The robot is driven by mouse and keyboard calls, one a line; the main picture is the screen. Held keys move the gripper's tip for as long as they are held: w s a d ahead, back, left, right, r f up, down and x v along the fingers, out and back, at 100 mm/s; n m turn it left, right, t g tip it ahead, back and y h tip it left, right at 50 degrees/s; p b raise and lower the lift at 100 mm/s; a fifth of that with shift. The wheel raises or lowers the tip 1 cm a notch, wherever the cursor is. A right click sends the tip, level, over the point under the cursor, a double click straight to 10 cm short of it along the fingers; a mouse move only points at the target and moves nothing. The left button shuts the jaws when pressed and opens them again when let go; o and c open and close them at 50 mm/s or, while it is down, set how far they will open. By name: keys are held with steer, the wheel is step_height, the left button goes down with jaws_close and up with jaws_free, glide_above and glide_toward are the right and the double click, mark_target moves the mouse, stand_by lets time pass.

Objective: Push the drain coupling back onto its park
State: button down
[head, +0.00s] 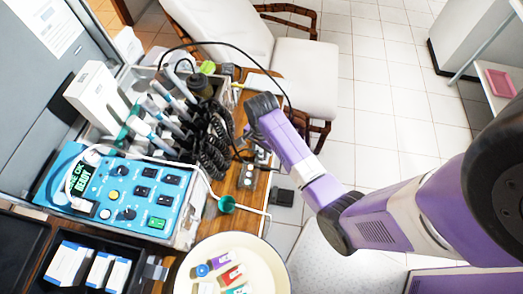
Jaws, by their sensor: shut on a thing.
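My gripper (252,150) is at the end of my purple arm, over the right edge of the wooden table, beside the black coiled cords. Its fingers are small here and partly covered by my wrist. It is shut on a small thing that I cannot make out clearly. I cannot tell for sure whether this is the drain coupling. A small block with round fittings (248,178) sits on the table just below my gripper in the picture. A teal cup-shaped fitting (227,204) lies to the lower left of it, by a thin white hose. The park cannot be told apart with certainty.
A blue control panel (125,195) and a rack of handpieces (160,112) stand at left. A black hose (236,47) arcs above them towards my wrist. A round cream tray (262,262) with coloured items is at the bottom. Tiled floor (375,110) is clear at right.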

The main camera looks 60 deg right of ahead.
mark_target(262, 151)
steer(key=shift+f, duration=0.35)
stand_by(0.7)
steer(key=c, duration=1)
jaws_free()
steer(key=shift+r+b, duration=0.45)
steer(key=shift+r, duration=3.45)
